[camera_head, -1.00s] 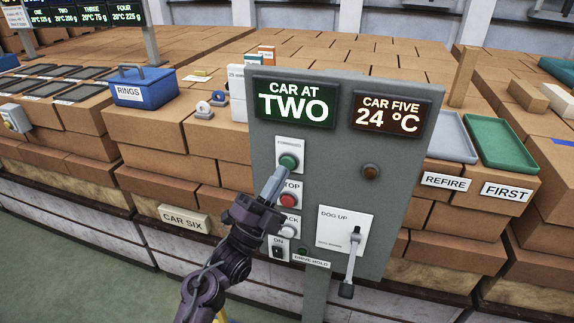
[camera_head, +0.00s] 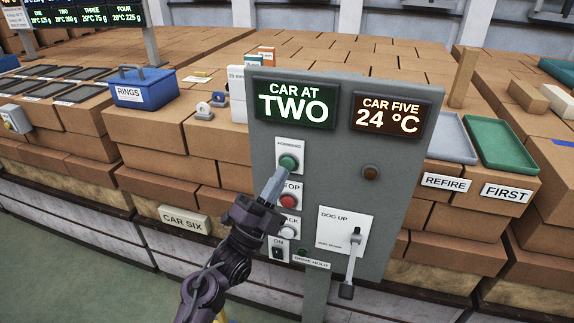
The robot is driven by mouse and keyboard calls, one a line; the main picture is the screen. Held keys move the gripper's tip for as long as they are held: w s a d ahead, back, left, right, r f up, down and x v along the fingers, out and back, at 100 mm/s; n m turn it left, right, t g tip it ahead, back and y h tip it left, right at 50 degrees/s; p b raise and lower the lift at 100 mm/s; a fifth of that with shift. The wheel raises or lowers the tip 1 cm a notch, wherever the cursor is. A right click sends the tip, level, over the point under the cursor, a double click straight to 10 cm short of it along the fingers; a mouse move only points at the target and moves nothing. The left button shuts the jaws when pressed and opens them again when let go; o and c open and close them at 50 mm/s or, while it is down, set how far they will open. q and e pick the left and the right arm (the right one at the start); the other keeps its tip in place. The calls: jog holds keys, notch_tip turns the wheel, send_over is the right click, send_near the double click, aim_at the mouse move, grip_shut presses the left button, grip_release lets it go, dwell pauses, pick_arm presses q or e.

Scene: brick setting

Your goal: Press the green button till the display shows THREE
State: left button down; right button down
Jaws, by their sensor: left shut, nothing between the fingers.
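The grey control panel (camera_head: 330,180) stands upright in the middle of the head view. Its green display (camera_head: 293,103) reads CAR AT TWO. The green button (camera_head: 288,162) sits on a white plate below the display. My left gripper (camera_head: 276,178) is shut and empty, its fingertips just below the green button. I cannot tell whether they touch it. Below the green button are the red STOP button (camera_head: 288,201) and a white button (camera_head: 287,231), partly hidden by my gripper. My right gripper is not in view.
A second display (camera_head: 390,114) reads CAR FIVE 24 °C. A DOG UP plate with a lever (camera_head: 352,262) is at the panel's lower right, and an ON switch (camera_head: 278,250) at its lower left. Brick stacks, a blue RINGS box (camera_head: 144,88) and a green tray (camera_head: 500,145) are behind.

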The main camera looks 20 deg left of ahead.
pick_arm(q)
jog(key=shift+w, duration=0.15)
dwell(0.7)
jog(key=shift+w+b, duration=0.3)
